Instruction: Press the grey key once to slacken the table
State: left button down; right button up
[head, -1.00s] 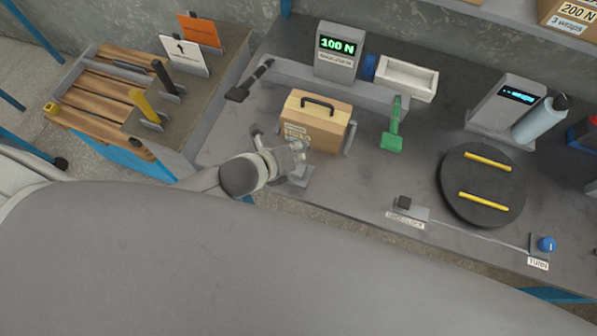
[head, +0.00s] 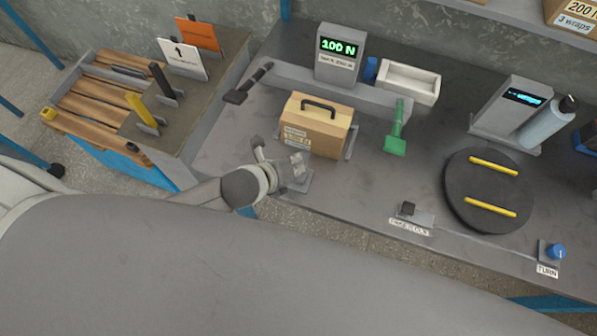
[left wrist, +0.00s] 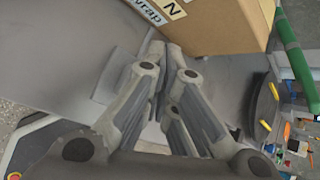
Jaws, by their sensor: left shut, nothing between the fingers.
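My left gripper (head: 294,164) is shut and empty, in front of the cardboard box at the bench's near edge. A light grey plate (head: 303,184) lies under its fingertips, partly hidden by them; I cannot tell whether it is the grey key or whether they touch. In the left wrist view the closed fingers (left wrist: 168,62) point toward the box's foot, with a grey plate (left wrist: 112,76) beside them. A small dark grey block (head: 407,208) sits on a labelled grey base further right. The round dark turntable (head: 487,190) bears two yellow bars. My right gripper is out of view.
The cardboard box (head: 317,127) stands close behind my left gripper. A blue knob (head: 556,251) labelled TURN is at right. The bench between box and turntable is mostly clear.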

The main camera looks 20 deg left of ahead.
pick_arm(q)
jog(key=shift+f, duration=0.1)
dwell(0.7)
jog(key=shift+f, duration=0.35)
jog(key=shift+f+b, duration=0.35)
jog(key=shift+f, duration=0.55)
dwell(0.9)
jog(key=shift+r, duration=0.1)
jog(key=shift+r+p, duration=1.25)
jog(key=shift+p, duration=0.25)
jog(key=shift+r, duration=0.1)
notch_tip(320, 180, up, 5)
jog(key=p, duration=0.6)
